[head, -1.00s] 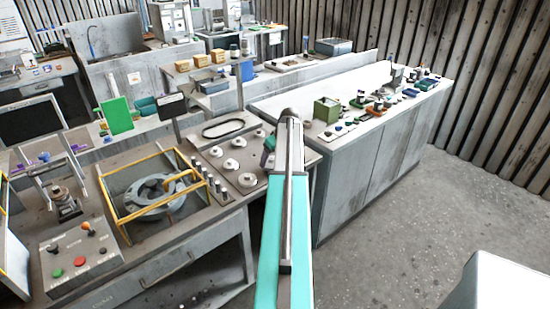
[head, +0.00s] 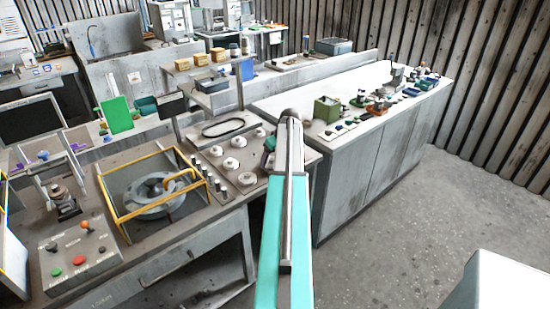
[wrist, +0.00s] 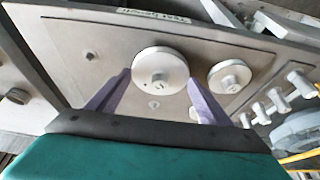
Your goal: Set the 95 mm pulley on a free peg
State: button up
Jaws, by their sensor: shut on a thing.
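My gripper (wrist: 160,80) has two purple fingers on either side of a pale round pulley (wrist: 160,66), touching its rim. The pulley is close over the grey panel; I cannot tell whether it touches the panel. No size mark is readable on it. A second pale pulley (wrist: 230,76) sits on the panel to the right. Small bare studs show on the panel, one at the left (wrist: 90,56) and one below the held pulley (wrist: 154,104). In the head view my gripper (head: 268,150) is mostly hidden behind my arm, and the held pulley cannot be made out.
Several pale pulleys, one at the middle (head: 231,163), sit on the panel (head: 205,147) beside a black belt loop (head: 223,128). A row of several pegs (wrist: 278,100) stands along the panel's edge. A yellow-framed housing (head: 150,217) is to the left, a white-topped cabinet (head: 350,130) to the right.

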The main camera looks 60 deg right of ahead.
jog(key=shift+f+b, duration=0.45)
jog(key=shift+f, duration=0.25)
dwell(0.6)
dwell(0.4)
jog(key=o, duration=1.2)
jog(key=shift+o, duration=0.2)
jog(key=shift+r, duration=0.15)
jog(key=shift+w+r+p, duration=0.15)
jog(key=shift+r+p, duration=0.2)
jog(key=shift+r, duration=0.7)
jog(key=shift+r, duration=0.15)
